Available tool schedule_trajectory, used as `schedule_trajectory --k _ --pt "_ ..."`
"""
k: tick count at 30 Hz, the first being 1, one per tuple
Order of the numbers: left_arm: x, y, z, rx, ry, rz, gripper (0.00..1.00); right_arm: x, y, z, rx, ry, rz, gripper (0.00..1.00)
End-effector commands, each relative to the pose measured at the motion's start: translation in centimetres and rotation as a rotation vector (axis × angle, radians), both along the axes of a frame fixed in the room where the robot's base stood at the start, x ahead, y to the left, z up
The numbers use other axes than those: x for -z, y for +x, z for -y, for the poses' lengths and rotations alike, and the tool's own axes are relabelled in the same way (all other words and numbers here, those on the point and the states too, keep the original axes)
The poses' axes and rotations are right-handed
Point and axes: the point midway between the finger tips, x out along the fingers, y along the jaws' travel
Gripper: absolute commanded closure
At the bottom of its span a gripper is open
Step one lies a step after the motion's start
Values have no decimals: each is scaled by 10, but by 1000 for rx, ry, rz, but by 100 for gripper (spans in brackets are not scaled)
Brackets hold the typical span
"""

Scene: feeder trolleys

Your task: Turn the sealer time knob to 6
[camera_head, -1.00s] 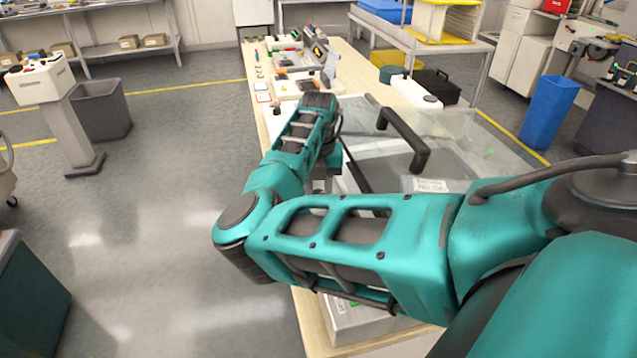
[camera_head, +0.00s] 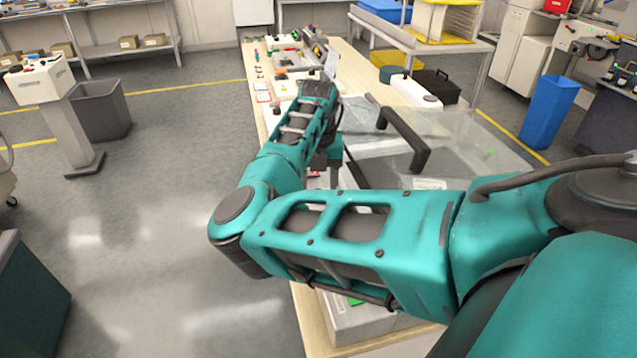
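The sealer, a light grey machine with a clear lid (camera_head: 480,150) and a black bar handle (camera_head: 408,140), stands on the long wooden table. Its lower front body (camera_head: 350,322) shows under my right arm, with a small green patch (camera_head: 355,301) on it. My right arm crosses in front of the machine and covers much of its near left side. The time knob cannot be made out. My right gripper (camera_head: 330,170) is partly seen beside the machine's left edge, below the wrist; its fingers are too hidden to judge. My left gripper is not in view.
Devices and small parts (camera_head: 285,60) stand along the far end of the wooden table (camera_head: 258,125). A white item (camera_head: 415,92) and a black case (camera_head: 438,86) lie behind the lid. A blue bin (camera_head: 548,112) stands at the right.

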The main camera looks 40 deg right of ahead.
Motion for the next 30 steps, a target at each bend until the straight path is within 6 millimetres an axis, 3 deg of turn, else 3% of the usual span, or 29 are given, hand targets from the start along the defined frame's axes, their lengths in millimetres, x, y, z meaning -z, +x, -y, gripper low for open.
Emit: schedule_trajectory --k 9,15,30 --pt "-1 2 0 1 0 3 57 -71 1 0 0 -2 5 44" --pt "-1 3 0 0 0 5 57 -100 0 0 0 -1 3 44" --pt "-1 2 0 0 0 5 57 -109 0 0 0 -1 1 44"
